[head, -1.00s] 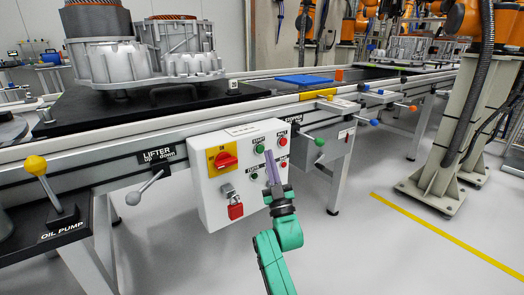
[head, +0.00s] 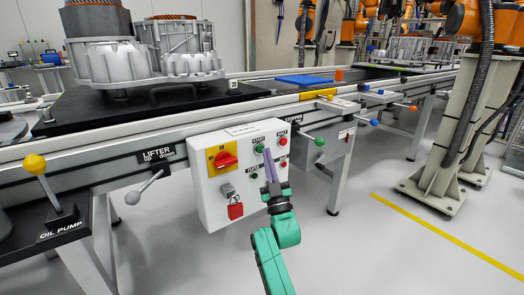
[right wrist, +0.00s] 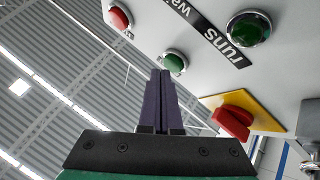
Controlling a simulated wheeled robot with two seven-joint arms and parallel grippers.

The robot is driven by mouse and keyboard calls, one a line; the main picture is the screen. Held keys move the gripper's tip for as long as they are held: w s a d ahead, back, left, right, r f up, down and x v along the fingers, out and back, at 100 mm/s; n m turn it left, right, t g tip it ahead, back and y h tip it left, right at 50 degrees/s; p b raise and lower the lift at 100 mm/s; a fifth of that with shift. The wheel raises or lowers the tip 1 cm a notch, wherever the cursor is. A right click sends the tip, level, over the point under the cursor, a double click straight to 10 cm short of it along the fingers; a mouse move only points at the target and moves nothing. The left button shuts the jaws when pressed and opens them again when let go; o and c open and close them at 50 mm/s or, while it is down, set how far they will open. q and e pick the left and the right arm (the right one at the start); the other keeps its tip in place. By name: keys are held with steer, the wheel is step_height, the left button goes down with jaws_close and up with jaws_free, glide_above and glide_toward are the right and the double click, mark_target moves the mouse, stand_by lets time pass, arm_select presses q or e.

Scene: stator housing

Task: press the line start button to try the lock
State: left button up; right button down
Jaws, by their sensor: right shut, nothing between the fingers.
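A white control box (head: 208,205) hangs on the front of the line. Its upper green button (head: 259,148), labelled START, also shows in the right wrist view (right wrist: 174,62). My right gripper (head: 267,151) is shut and empty, its purple fingers pointing up at the box face. In the right wrist view the fingertips (right wrist: 160,72) appear just beside the upper green button; I cannot tell whether they touch it. The red rotary switch (head: 225,160) sits on a yellow plate, with a red padlock (head: 235,211) on a grey hasp below. My left gripper is out of view.
Red buttons (head: 282,142) and a lower green button (right wrist: 248,28) share the panel. A lifter lever (head: 150,187) and an oil pump lever (head: 37,167) stand to the left.

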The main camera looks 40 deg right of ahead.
steer(key=shift+w, duration=0.45)
stand_by(0.3)
steer(key=shift+s+p, duration=0.5)
steer(key=shift+s, duration=0.45)
steer(key=s+p, duration=0.3)
steer(key=s, duration=0.3)
steer(key=shift+p, duration=0.3)
steer(key=shift+a, duration=0.1)
